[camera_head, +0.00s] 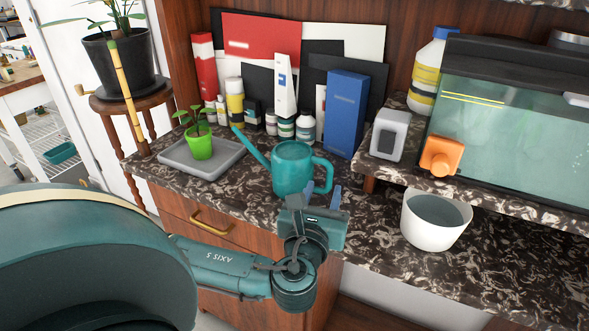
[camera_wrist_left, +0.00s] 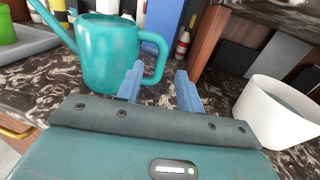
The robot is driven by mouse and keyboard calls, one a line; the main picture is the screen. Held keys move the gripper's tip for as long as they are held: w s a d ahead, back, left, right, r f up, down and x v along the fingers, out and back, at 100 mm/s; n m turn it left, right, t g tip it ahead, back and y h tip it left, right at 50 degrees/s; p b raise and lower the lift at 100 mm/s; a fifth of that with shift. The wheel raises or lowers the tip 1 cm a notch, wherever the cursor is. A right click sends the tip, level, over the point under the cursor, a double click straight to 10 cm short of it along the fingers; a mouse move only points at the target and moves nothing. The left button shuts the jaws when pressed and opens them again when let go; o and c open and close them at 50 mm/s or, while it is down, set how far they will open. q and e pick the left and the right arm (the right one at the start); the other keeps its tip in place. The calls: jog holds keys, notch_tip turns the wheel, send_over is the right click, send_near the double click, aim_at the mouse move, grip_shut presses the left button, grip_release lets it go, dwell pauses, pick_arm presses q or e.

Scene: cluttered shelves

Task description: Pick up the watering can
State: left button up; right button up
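The teal watering can (camera_head: 292,170) stands upright on the dark marbled counter, its spout to the left and its handle to the right. It also shows in the left wrist view (camera_wrist_left: 108,52). My left gripper (camera_head: 322,190) is just in front of the can, at the handle side. In the left wrist view its two blue fingers (camera_wrist_left: 158,80) are apart with nothing held between them. The left finger appears close to the lower part of the handle; whether it touches cannot be told. My right gripper is not in view.
A grey tray (camera_head: 229,155) with a small green potted plant (camera_head: 199,146) is left of the can. A white pot (camera_head: 434,219) stands to the right. Bottles and a blue box (camera_head: 345,113) stand behind. A raised shelf holds an aquarium (camera_head: 510,130).

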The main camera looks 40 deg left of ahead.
aim_at(329, 178)
pick_arm(q)
jog(key=shift+f+x, duration=0.2)
jog(key=shift+x, duration=3.25)
jog(key=shift+d, duration=0.15)
jog(key=shift+c, duration=0.6)
grip_shut()
jog(key=shift+r, duration=0.1)
